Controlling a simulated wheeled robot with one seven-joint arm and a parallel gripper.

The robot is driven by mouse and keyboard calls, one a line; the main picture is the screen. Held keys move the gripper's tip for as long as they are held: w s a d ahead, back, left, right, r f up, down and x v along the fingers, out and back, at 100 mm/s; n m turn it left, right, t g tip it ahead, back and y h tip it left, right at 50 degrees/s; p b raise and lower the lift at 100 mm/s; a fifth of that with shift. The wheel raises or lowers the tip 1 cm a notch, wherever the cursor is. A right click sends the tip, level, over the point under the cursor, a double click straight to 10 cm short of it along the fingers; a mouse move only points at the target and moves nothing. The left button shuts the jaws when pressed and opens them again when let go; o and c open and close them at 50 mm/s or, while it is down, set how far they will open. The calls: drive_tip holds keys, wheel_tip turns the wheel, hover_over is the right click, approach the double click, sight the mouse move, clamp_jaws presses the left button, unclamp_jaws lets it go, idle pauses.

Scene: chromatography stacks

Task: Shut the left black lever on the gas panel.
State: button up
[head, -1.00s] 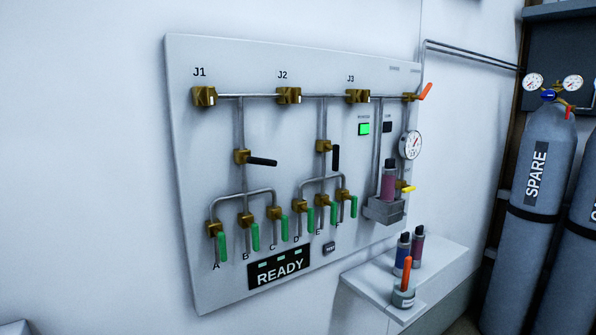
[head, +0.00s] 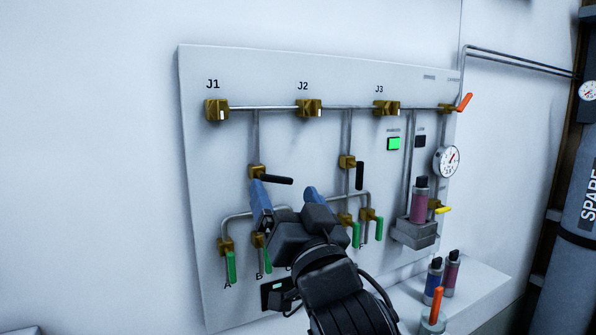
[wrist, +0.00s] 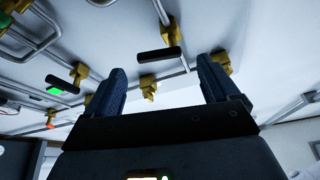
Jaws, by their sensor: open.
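The left black lever (head: 277,180) sticks out sideways to the right from its brass valve (head: 256,171), across the vertical pipe under J1. In the wrist view the lever (wrist: 158,55) shows beyond my fingertips, between their lines. My gripper (head: 287,198) is open and empty in front of the panel, just below the lever; it also shows in the wrist view (wrist: 160,82). Its left blue finger is close under the valve; contact cannot be told. The right black lever (head: 359,175) hangs upright along its pipe. The gas panel (head: 210,180) is on the wall.
Green levers (head: 231,267) line the panel's lower part; my arm hides some of them and most of the READY sign. A gauge (head: 446,160), a yellow lever (head: 444,210) and an orange lever (head: 463,103) are at the right. A shelf (head: 485,290) with bottles stands lower right.

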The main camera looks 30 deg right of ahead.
sight(279, 179)
drive_tip(key=p+x, duration=0.2)
drive_tip(key=x, duration=0.5)
drive_tip(key=shift+w+r, duration=0.15)
drive_tip(key=shift+w, duration=0.15)
drive_tip(key=c, duration=1)
drive_tip(key=shift+o, duration=0.2)
drive_tip(key=n+p, duration=0.1)
drive_tip(key=n+y+p, duration=0.1)
drive_tip(key=p, duration=0.1)
drive_tip(key=shift+r+n, duration=0.3)
drive_tip(key=shift+r, duration=0.1)
drive_tip(key=shift+a+n+y+p, duration=0.1)
drive_tip(key=shift+n+y+p, duration=0.7)
drive_tip(key=shift+p, duration=0.4)
drive_tip(key=shift+f, duration=0.1)
